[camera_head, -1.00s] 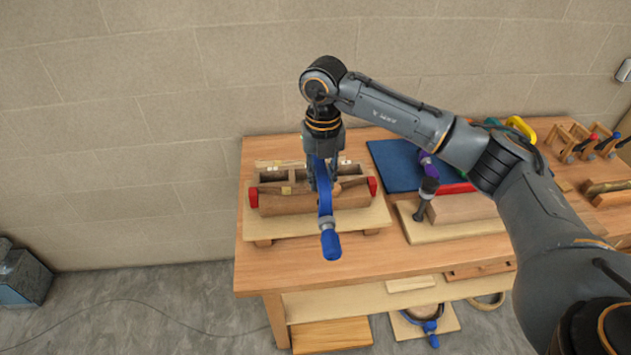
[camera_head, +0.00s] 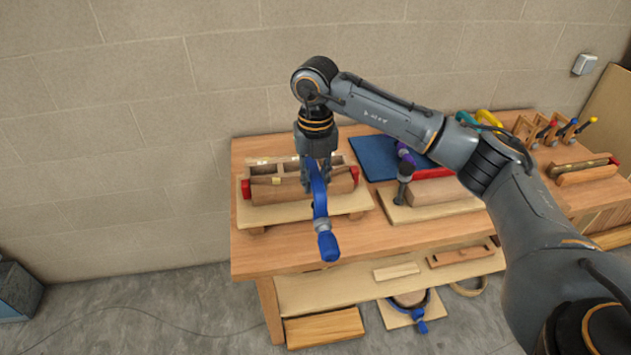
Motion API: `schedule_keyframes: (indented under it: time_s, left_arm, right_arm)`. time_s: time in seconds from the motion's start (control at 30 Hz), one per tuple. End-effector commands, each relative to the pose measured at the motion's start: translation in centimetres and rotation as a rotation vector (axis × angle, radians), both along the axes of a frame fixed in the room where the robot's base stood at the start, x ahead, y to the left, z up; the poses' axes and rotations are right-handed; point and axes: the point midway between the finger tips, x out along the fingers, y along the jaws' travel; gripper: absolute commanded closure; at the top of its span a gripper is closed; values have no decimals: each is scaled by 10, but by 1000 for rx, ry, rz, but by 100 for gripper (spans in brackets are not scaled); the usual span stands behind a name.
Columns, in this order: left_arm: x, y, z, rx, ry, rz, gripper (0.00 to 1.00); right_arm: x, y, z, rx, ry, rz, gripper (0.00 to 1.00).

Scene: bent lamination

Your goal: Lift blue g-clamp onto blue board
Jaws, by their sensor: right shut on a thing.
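The blue g-clamp (camera_head: 319,197) hangs from my right gripper (camera_head: 316,178), which is shut on it. The clamp's blue handle (camera_head: 328,245) points down and toward me. The clamp is in front of a wooden form with red ends (camera_head: 285,190) on a light board at the left of the workbench; I cannot tell whether they touch. The blue board (camera_head: 370,155) lies flat on the bench further back, right of the gripper. My right forearm passes above and in front of the board's right part. My left gripper is not in view.
A second form on a board (camera_head: 440,205), with a purple clamp (camera_head: 404,160) at its left end, stands in front of the blue board.

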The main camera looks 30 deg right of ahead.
Motion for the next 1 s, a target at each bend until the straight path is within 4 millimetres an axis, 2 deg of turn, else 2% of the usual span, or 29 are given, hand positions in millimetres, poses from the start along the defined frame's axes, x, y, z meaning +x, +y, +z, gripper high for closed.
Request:
schedule_keyframes:
  time_s: [0.03, 0.3, 1.0]
  left_arm:
    - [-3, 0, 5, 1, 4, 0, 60]
    - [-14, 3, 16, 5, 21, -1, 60]
    - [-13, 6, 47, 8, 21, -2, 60]
  right_arm:
    - [1, 0, 8, 0, -2, 0, 100]
    - [1, 1, 29, 0, -3, 0, 100]
    - [3, 2, 83, -2, -7, 1, 100]
